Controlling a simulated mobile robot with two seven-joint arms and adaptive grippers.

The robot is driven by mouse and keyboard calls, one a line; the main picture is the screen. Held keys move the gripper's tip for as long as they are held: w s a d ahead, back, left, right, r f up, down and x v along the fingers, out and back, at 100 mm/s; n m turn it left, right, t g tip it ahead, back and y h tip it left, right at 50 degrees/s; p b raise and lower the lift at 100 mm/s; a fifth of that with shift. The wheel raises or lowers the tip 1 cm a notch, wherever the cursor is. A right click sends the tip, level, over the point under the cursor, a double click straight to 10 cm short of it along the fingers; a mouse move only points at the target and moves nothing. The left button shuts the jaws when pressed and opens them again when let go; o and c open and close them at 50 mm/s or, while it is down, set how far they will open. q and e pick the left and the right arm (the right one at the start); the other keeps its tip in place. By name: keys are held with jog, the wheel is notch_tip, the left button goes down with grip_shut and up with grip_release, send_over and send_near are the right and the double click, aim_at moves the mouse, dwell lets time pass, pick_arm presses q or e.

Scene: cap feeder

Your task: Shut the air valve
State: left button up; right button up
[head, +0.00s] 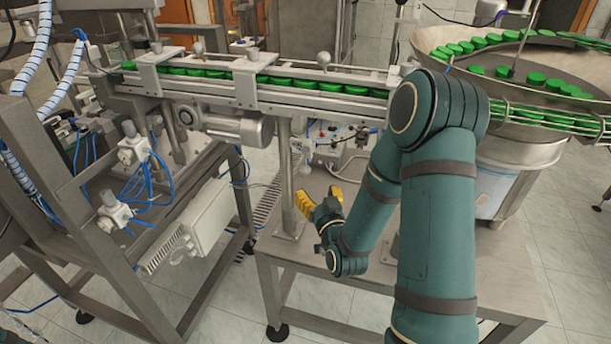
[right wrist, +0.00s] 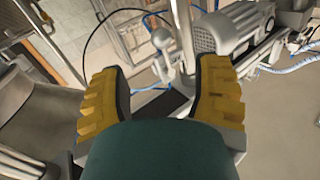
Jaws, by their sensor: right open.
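My right gripper (head: 318,200) has yellow fingers and is open below the conveyor, above the metal table. In the right wrist view my right gripper (right wrist: 158,75) shows its two yellow pads wide apart with nothing between them. A small pneumatic unit (head: 325,143) with red and blue fittings sits under the conveyor, above and behind the gripper and apart from it. It may carry the air valve, but I cannot make out a handle or its position. A rounded silver part (right wrist: 163,42) lies beyond the gap between the fingers; I cannot tell what it is. My left gripper is not in view.
The conveyor (head: 225,92) with a row of green caps runs above the gripper. A metal post (head: 288,180) stands just left of it. A cap feeder bowl (head: 550,75) is at the right. Blue hoses hang at the left.

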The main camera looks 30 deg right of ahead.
aim_at(307, 174)
jog(key=p+x, duration=0.1)
jog(key=x, duration=0.9)
jog(key=shift+w, duration=0.25)
grip_shut()
